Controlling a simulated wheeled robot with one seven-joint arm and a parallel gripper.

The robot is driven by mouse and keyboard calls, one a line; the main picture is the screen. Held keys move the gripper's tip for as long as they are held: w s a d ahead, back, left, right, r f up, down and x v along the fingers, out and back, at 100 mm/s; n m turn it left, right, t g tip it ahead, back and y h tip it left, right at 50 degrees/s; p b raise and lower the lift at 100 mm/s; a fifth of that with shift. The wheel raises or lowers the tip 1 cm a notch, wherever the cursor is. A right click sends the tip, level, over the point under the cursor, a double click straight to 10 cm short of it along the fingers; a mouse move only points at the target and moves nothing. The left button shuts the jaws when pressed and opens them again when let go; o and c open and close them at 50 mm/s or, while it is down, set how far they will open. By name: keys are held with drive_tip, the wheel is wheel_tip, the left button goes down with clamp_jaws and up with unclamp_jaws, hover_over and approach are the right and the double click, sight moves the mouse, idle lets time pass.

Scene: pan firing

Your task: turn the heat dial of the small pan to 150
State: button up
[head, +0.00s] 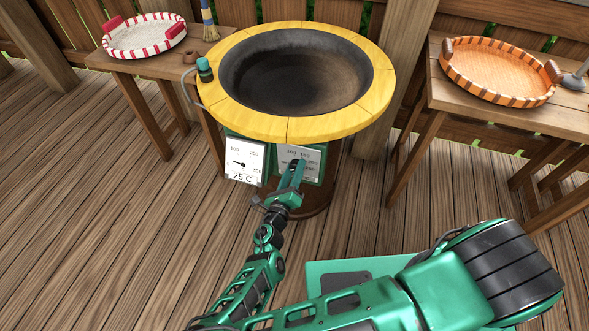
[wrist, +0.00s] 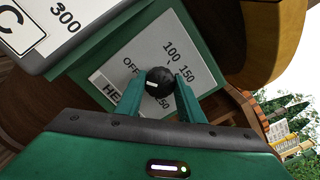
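The small pan (head: 383,88) has a wide yellow rim around a dark bowl. Below the rim, its heat panel (head: 314,158) faces me, partly hidden by my gripper (head: 297,166). In the wrist view the heat dial (wrist: 160,82) is a round black knob with a short white mark on its left side, towards OFF rather than 150. The panel (wrist: 112,80) also reads 100, 150 and, partly hidden, 250. My gripper (wrist: 161,84) has its green fingers on both sides of the knob, seemingly against it.
A white gauge (head: 246,162) left of the panel reads 25 C. A teal-capped bottle (head: 205,70) stands on the rim's left. A wooden table with a red-and-white tray (head: 145,36) is at the back left; another with an orange tray (head: 500,70) is at right.

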drive_tip(key=shift+a, duration=0.15)
drive_tip(key=shift+s+m, duration=0.1)
drive_tip(key=shift+m, duration=0.7)
drive_tip(key=m, duration=0.9)
drive_tip(key=shift+m, duration=0.3)
drive_tip(key=m, duration=0.3)
drive_tip(key=shift+m, duration=0.4)
drive_tip(key=shift+s+d+f+m, duration=0.1)
drive_tip(key=shift+m, duration=2.35)
drive_tip(key=shift+w+d+f+m, duration=0.1)
drive_tip(key=shift+m, duration=2.3)
drive_tip(key=shift+s+d+f+m, duration=0.1)
drive_tip(key=shift+m, duration=2.35)
